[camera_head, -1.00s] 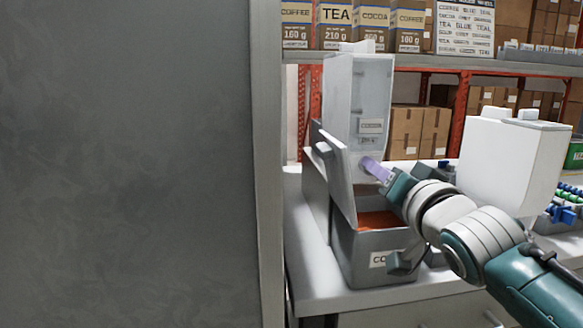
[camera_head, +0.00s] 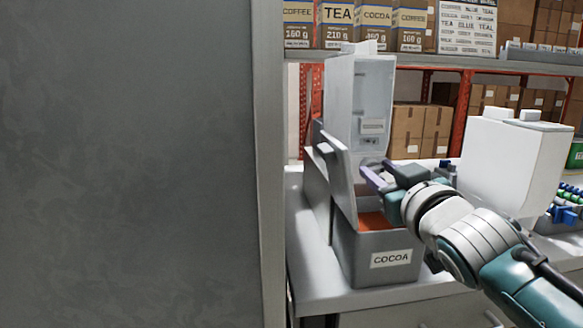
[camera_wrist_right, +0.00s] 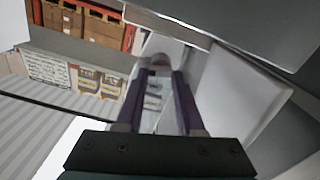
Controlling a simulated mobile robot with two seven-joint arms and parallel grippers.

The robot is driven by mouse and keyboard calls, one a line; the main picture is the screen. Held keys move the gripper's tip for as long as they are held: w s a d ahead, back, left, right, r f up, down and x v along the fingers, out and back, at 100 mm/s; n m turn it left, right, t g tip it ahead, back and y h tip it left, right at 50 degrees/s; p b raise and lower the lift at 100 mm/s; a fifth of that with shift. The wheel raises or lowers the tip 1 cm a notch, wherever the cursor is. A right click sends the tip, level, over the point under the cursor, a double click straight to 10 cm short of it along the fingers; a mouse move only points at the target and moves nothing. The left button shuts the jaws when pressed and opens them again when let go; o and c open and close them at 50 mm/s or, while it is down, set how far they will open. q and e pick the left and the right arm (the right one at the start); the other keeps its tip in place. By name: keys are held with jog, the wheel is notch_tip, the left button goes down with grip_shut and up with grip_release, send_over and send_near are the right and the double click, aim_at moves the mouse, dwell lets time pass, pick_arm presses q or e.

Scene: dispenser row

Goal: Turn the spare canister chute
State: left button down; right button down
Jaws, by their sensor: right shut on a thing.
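A tall pale canister (camera_head: 374,98) with a small label stands above a grey bin (camera_head: 352,262) marked COCOA. My right gripper (camera_head: 371,175) is at the canister's lower front, its lilac fingers shut on the chute. In the right wrist view, the rounded grey end of the chute (camera_wrist_right: 160,62) shows between the two fingertips (camera_wrist_right: 160,78). The fingers hide most of the chute in the head view, so its turn angle cannot be told. My left gripper is not in view.
An open pale flap (camera_head: 338,165) stands left of the gripper, above the bin's orange-red contents (camera_head: 371,221). Another white canister (camera_head: 505,165) stands to the right. A large grey panel (camera_head: 125,165) fills the left. Shelves with boxes (camera_head: 420,128) stand behind.

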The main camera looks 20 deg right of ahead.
jog(key=n, duration=0.4)
jog(key=shift+n, duration=0.4)
jog(key=n, duration=0.3)
jog(key=shift+a+f+n+b, duration=0.1)
jog(key=shift+a+n+b, duration=0.05)
jog(key=shift+n+b, duration=0.2)
jog(key=shift+f+n+b, duration=0.15)
jog(key=shift+n+b, duration=0.15)
jog(key=shift+n, duration=2.95)
jog(key=c, duration=0.5)
grip_release()
